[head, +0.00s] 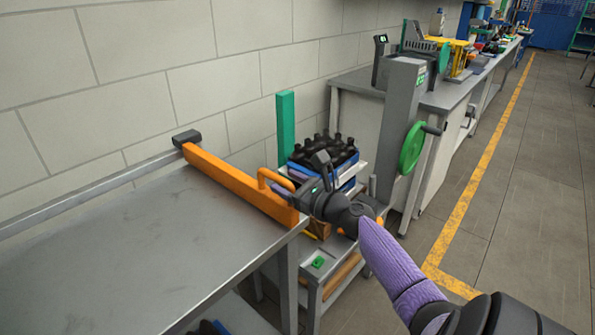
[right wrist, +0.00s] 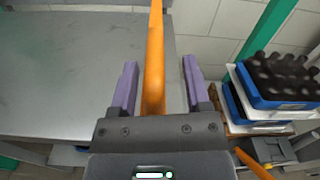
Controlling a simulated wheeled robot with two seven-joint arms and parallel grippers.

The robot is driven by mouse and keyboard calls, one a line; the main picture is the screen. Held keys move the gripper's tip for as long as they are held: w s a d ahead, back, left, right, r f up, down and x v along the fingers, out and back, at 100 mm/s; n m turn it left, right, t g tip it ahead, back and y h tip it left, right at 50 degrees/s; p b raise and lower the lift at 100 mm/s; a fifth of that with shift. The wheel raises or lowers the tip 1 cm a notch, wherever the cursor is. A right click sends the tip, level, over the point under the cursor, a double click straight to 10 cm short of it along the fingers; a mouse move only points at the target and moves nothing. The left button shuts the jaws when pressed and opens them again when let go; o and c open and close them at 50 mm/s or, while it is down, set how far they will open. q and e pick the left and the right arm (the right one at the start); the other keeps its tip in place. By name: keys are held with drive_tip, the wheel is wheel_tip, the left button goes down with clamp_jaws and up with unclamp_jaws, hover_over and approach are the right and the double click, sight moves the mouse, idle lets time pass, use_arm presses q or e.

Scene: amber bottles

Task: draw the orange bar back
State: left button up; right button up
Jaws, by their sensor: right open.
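The orange bar (head: 235,183) lies along the far right end of the grey metal table (head: 130,250). It has a raised orange handle (head: 274,177) near its front end. A dark block (head: 186,138) sits at its back end, by the wall rail. My right gripper (head: 291,177) is open at the handle end of the bar. In the right wrist view, orange bar (right wrist: 154,60) runs between its two purple fingers, with a gap on each side. Its lower part is hidden behind the gripper body. My left gripper is not in view.
Dark bottles (head: 322,150) stand in a blue crate (head: 350,172) on a cart beyond the bar. A green post (head: 285,128) rises beside them. A grey column with a green wheel (head: 412,148) stands to the right. The tabletop is clear.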

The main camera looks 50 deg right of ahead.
drive_tip(key=s+p, duration=0.1)
drive_tip(key=s, duration=0.8)
drive_tip(key=shift+s+d, duration=0.15)
drive_tip(key=shift+s, duration=0.05)
drive_tip(key=s+a+f+n+g, duration=0.2)
drive_tip(key=f+n, duration=0.1)
drive_tip(key=f, duration=0.4)
drive_tip(key=s+a+f+n+g+h, duration=0.1)
drive_tip(key=f+n+g, duration=0.15)
drive_tip(key=f, duration=0.55)
drive_tip(key=s+a+f+n+g, duration=0.2)
drive_tip(key=f+g, duration=0.1)
drive_tip(key=f, duration=0.4)
drive_tip(key=s+a+f+n+g, duration=0.5)
drive_tip(key=s+a+f+n, duration=0.2)
drive_tip(key=s+f+n, duration=0.4)
drive_tip(key=s+a+f+n+g, duration=0.2)
drive_tip(key=s+a+f+n, duration=0.2)
drive_tip(key=s+n, duration=0.4)
drive_tip(key=s+a+f+n+g, duration=0.3)
drive_tip(key=s+a+n, duration=0.3)
drive_tip(key=s+n, duration=0.2)
drive_tip(key=shift+s+a+f+n, duration=0.3)
drive_tip(key=shift+s+f+n, duration=0.1)
drive_tip(key=shift+f+n, duration=0.45)
